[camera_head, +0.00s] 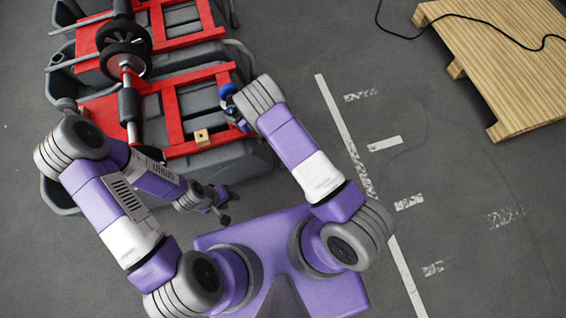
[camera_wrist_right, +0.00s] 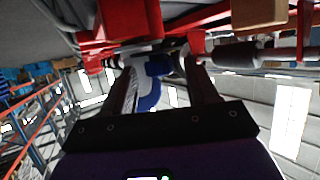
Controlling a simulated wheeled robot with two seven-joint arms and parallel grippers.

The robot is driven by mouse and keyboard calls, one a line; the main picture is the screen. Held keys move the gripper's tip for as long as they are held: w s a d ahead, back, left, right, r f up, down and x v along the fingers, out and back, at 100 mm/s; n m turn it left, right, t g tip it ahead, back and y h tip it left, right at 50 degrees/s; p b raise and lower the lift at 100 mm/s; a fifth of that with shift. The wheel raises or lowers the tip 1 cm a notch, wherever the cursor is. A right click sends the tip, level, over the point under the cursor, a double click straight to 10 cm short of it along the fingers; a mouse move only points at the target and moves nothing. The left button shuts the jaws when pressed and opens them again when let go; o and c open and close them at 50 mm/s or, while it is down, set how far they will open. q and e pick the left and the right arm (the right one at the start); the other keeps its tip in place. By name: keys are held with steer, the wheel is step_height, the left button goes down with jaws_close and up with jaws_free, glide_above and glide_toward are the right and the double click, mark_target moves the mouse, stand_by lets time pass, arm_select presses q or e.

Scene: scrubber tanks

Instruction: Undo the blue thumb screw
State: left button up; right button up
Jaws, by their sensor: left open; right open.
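The blue thumb screw (camera_head: 227,91) shows as a small blue part at the right edge of the red frame in the head view, partly hidden by my right wrist. In the right wrist view a dark blue knob (camera_wrist_right: 158,66) with a lighter blue curved part below it lies between the two fingers. My right gripper (camera_head: 236,113) is at the frame's edge, close to the blue parts; its fingers (camera_wrist_right: 165,75) stand apart on both sides of the knob. Contact cannot be told. My left gripper (camera_head: 222,206) is open and empty, below the tank's near end.
Grey scrubber tanks (camera_head: 232,162) with a red frame (camera_head: 172,117) fill the upper left. A wooden pallet (camera_head: 500,60) with a black cable is upper right. Floor between is clear.

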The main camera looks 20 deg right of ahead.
steer(key=shift+s+a+m+t+h, duration=0.1)
steer(key=shift+a+m+t+h, duration=0.2)
steer(key=shift+m+h, duration=0.45)
steer(key=shift+s+a+m+t+h, duration=0.1)
steer(key=shift+m+t+h, duration=0.3)
steer(key=shift+m+h, duration=0.3)
steer(key=s+d+m+g+h+p, duration=0.5)
steer(key=s+d, duration=0.5)
steer(key=s, duration=0.5)
steer(key=s+r+m+g+y+p, duration=0.1)
steer(key=s+r+g+p, duration=0.1)
steer(key=s, duration=0.4)
steer(key=s+r+g+y+p, duration=0.2)
steer(key=s+r+g, duration=0.1)
steer(key=s, duration=0.3)
steer(key=shift+d+m+g+p, duration=0.15)
steer(key=shift+m+g+p, duration=0.2)
steer(key=shift+g, duration=0.15)
steer(key=shift+s, duration=0.15)
